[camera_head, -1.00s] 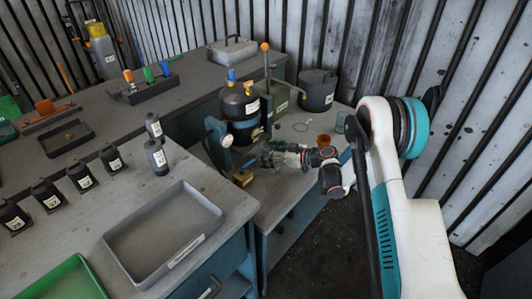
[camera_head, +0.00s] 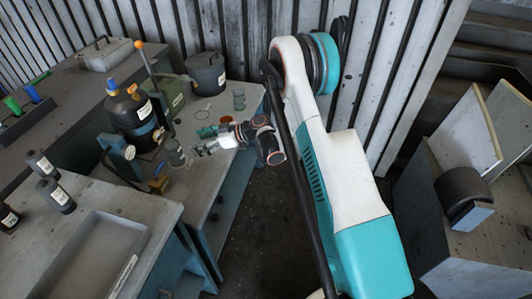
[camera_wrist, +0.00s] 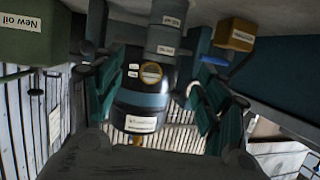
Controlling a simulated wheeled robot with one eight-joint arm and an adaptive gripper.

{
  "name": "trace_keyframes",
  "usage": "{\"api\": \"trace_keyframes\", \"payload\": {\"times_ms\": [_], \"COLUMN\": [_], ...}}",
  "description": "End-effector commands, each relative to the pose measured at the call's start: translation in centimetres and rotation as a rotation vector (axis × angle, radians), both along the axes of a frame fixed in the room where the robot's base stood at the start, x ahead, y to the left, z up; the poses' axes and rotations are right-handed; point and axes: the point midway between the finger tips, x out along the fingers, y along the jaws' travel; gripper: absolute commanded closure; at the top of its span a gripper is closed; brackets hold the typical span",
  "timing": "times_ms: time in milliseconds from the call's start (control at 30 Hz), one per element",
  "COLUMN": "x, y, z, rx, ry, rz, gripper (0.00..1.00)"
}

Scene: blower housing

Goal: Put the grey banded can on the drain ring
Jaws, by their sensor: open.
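A grey can (camera_head: 175,152) with darker bands stands on the far bench, left of my gripper (camera_head: 197,150). In the wrist view, which looks inverted, a grey labelled cylinder that looks like this can (camera_wrist: 166,36) shows beyond the gap between my teal fingers (camera_wrist: 157,108). The fingers are apart and nothing is clamped between them.
A brown cup (camera_head: 226,121), a greenish glass (camera_head: 239,100) and a dark pot (camera_head: 207,72) are behind. A tray (camera_head: 85,260) lies front left.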

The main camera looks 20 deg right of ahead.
Motion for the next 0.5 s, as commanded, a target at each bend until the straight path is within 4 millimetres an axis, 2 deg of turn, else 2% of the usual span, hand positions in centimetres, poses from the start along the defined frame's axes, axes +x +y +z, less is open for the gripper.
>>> {"api": "trace_keyframes", "payload": {"times_ms": [33, 267, 500], "x": [-0.1, -1.7, -5.3], "y": [0.0, -0.6, -1.5], "z": [1.5, 8.1, 14.3], "rx": [-0.012, -0.086, -0.16], "ry": [0.023, 0.167, 0.296], "rz": [-0.011, -0.102, -0.22], "gripper": [0.33, 0.33, 0.33]}}
